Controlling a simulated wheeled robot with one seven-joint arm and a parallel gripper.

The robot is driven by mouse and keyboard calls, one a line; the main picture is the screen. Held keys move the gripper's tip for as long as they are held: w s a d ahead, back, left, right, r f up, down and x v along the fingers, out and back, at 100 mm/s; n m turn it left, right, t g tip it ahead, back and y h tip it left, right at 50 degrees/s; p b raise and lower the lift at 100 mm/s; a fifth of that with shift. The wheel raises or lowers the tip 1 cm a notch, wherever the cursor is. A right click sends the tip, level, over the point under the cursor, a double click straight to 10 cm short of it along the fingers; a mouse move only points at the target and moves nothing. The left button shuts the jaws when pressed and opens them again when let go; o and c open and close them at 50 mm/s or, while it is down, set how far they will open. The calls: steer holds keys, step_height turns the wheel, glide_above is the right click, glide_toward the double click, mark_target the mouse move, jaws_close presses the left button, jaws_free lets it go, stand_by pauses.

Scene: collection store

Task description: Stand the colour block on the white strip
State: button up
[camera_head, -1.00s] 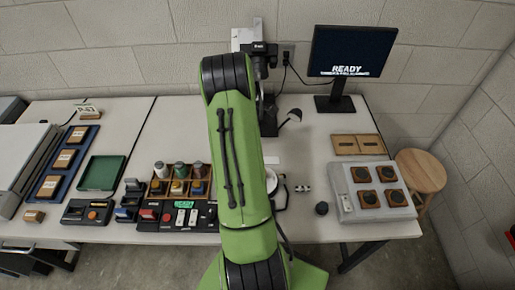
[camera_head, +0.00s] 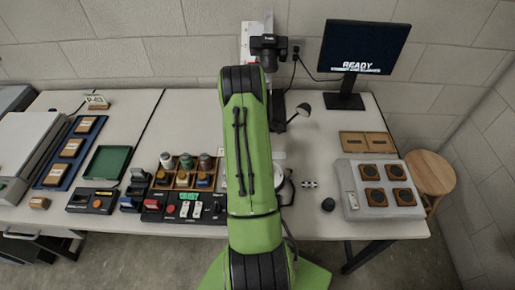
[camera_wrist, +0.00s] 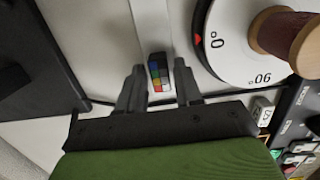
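The colour block (camera_wrist: 160,72), a small dark-edged block with a grid of coloured patches, is between the two fingers of my gripper (camera_wrist: 160,80) in the wrist view. The pale white strip (camera_wrist: 150,25) runs away from the block toward the top edge of the wrist view. In the head view my green arm hides the gripper and block.
A white dial with numbers (camera_wrist: 222,60) and a thread spool (camera_wrist: 285,38) stand close right of my gripper. A dark panel (camera_wrist: 35,60) lies left. In the head view, a camera on a stand (camera_head: 268,45), a lamp (camera_head: 303,109) and a monitor (camera_head: 367,48) stand behind.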

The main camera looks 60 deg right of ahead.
steer(key=shift+o, duration=0.6)
steer(key=shift+r, duration=0.15)
step_height(320, 180, up, 12)
steer(key=w+p, duration=0.1)
steer(key=p, duration=0.1)
steer(key=shift+w+a, duration=0.2)
steer(key=shift+a, duration=0.15)
steer(key=w+a+r+m+t, duration=0.1)
steer(key=w+a+r+t, duration=0.15)
steer(key=a+r, duration=0.75)
steer(key=w+a+r+m+t, duration=0.1)
steer(key=w+a+r+m, duration=0.15)
steer(key=a+r, duration=0.7)
steer(key=s+a+m+t, duration=0.1)
steer(key=s+a, duration=0.5)
steer(key=a, duration=0.4)
steer(key=s+a+r+m+t, duration=0.1)
steer(key=s+a+t, duration=0.1)
steer(key=s+a, duration=0.4)
steer(key=a, duration=0.3)
steer(key=shift+a+y, duration=0.3)
steer(key=shift+a, duration=0.05)
